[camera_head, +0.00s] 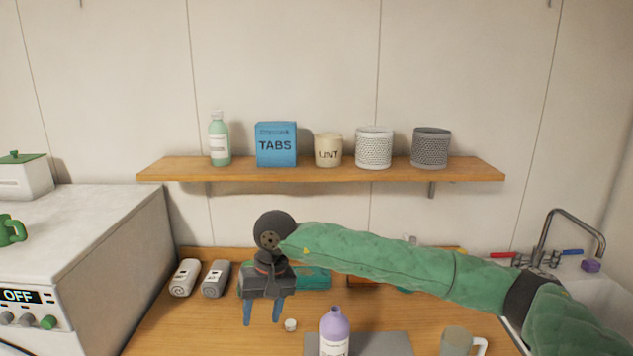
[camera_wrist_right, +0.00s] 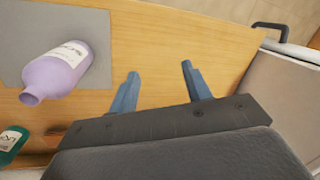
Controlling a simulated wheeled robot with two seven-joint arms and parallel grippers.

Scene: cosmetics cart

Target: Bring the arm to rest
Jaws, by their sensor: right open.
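My right arm comes in from the right in the head view and reaches left across the wooden counter. Its right gripper (camera_head: 262,312) points down over the counter, with its two blue fingers apart and nothing between them. In the right wrist view the fingers (camera_wrist_right: 160,88) are also spread, with bare wood beyond them. A lilac bottle (camera_head: 335,330) without a cap stands on a grey mat (camera_head: 393,344), to the right of the gripper and apart from it. The bottle also shows in the right wrist view (camera_wrist_right: 58,74). My left gripper does not show.
A small white cap (camera_head: 290,325) lies on the counter beside the gripper. A mug (camera_head: 457,342) stands at the front right. A wall shelf (camera_head: 320,175) holds several containers. A white appliance stands left, a sink (camera_head: 590,290) right.

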